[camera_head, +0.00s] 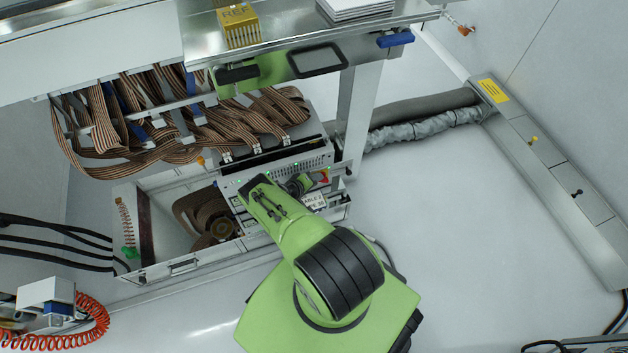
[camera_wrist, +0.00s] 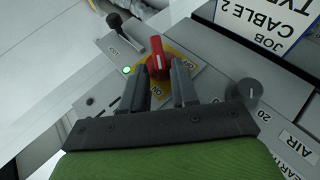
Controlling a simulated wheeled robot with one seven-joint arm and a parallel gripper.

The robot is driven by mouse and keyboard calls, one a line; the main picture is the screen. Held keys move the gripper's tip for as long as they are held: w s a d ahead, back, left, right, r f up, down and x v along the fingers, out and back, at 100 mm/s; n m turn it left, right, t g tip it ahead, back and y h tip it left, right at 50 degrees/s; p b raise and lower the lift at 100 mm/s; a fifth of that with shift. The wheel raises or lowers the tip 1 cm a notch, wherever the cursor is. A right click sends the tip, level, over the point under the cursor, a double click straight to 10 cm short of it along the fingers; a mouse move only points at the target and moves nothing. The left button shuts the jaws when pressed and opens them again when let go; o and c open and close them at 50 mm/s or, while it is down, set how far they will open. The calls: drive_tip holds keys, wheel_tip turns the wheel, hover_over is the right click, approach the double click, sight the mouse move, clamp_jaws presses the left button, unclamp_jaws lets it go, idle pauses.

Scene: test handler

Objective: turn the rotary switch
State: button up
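A green lamp (camera_wrist: 126,69), a black lever (camera_wrist: 117,23) and a dark grey knob (camera_wrist: 248,90) sit close around the switch. A "JOB CABLE 2" sign (camera_wrist: 268,22) stands at upper right. Brown ribbon cables (camera_head: 250,125) hang above the panel. The floor to the right is clear.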

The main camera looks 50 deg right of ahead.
drive_tip(key=shift+o, duration=0.8)
drive_tip(key=shift+s+d+f, duration=0.1)
drive_tip(key=shift+d, duration=0.15)
drive_tip(key=p+v, duration=0.6)
drive_tip(key=v, duration=0.9)
drive_tip(key=shift+a+r, duration=0.2)
drive_tip(key=shift+a, duration=0.2)
drive_tip(key=shift+o, duration=0.4)
